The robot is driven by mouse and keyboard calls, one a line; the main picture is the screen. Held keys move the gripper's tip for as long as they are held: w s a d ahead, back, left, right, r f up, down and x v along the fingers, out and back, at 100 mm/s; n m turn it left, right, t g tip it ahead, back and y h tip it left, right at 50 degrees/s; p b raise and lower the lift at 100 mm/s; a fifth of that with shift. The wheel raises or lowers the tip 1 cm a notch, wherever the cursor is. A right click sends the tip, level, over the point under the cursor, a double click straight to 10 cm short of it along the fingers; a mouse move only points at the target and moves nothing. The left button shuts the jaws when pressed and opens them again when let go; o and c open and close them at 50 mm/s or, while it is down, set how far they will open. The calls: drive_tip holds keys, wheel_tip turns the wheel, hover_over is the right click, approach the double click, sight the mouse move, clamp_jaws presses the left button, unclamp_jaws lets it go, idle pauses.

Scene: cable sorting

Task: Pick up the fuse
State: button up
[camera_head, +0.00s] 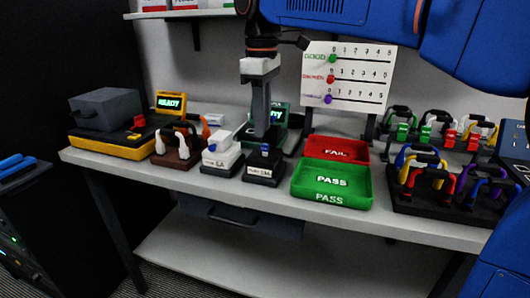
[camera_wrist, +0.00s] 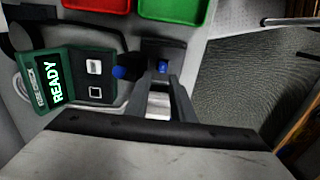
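A small blue fuse (camera_wrist: 162,66) stands at a black holder (camera_head: 263,169) with a white label, in the middle of the bench; it shows faintly in the head view (camera_head: 265,148). My gripper (camera_head: 263,138) points straight down over this holder. In the wrist view my two fingertips (camera_wrist: 162,74) are apart, one on each side of the blue fuse; I see no clear contact. The fuse's lower part is hidden. Another blue fuse (camera_head: 212,148) is on the white holder marked 5A (camera_head: 220,163), just left. A green fuse checker (camera_wrist: 75,80) reads READY.
A green PASS tray (camera_head: 330,197) and a red FAIL tray (camera_head: 345,145) lie right of the holder. A brown rack (camera_head: 176,160) and yellow-based tester (camera_head: 105,147) stand left. A rack of coloured cables (camera_head: 440,208) is at right. The scoreboard (camera_head: 345,78) stands behind.

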sight(265, 144)
drive_tip(key=shift+s+d+f, duration=0.15)
drive_tip(key=shift+f, duration=1.2)
drive_tip(key=shift+s+d+f, duration=0.15)
drive_tip(key=shift+f, duration=1.15)
clamp_jaws()
